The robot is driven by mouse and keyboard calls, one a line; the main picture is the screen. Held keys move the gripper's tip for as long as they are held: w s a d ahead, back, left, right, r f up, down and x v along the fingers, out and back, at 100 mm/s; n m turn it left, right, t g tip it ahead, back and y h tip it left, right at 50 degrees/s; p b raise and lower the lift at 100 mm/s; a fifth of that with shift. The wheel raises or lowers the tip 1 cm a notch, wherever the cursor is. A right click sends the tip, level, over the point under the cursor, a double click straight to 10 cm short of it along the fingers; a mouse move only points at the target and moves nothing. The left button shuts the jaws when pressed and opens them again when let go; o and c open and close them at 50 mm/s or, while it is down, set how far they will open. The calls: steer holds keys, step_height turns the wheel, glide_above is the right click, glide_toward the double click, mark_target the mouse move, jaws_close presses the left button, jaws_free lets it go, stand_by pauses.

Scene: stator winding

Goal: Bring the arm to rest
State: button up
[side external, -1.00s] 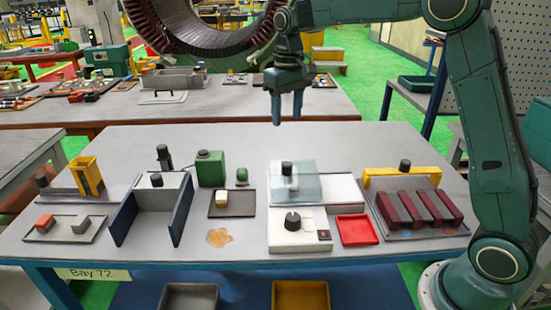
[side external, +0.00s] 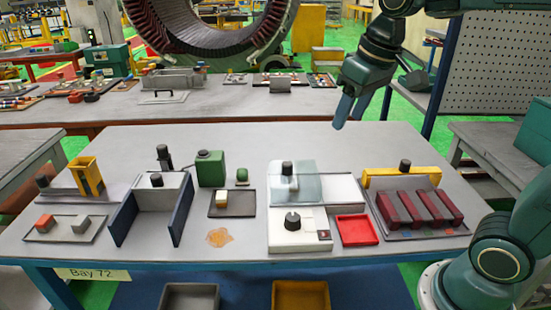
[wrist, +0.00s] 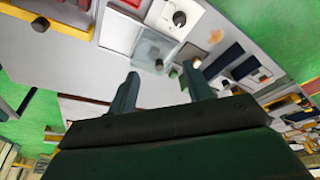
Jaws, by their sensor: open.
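My gripper (side external: 349,112) is teal and hangs in the air above the back right of the table, tilted, with its fingers pointing down. In the wrist view its two fingers (wrist: 160,86) stand well apart with nothing between them. It touches nothing on the table. Below it, the grey worktable (side external: 330,140) shows in the side view.
A red tray (side external: 357,230), a white box with a black knob (side external: 300,236), a green bottle (side external: 210,168) and a dark-walled fixture (side external: 150,203) stand on the table. The back strip is clear.

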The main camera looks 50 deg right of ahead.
steer(key=s+f+t, duration=0.1)
steer(key=s+f, duration=0.1)
steer(key=s, duration=0.4)
steer(key=s+a+f+t, duration=0.1)
steer(key=s+f, duration=0.1)
steer(key=s, duration=0.4)
steer(key=shift+s+f+n, duration=0.2)
steer(key=shift+f+n, duration=0.1)
steer(key=shift+f, duration=0.05)
stand_by(0.7)
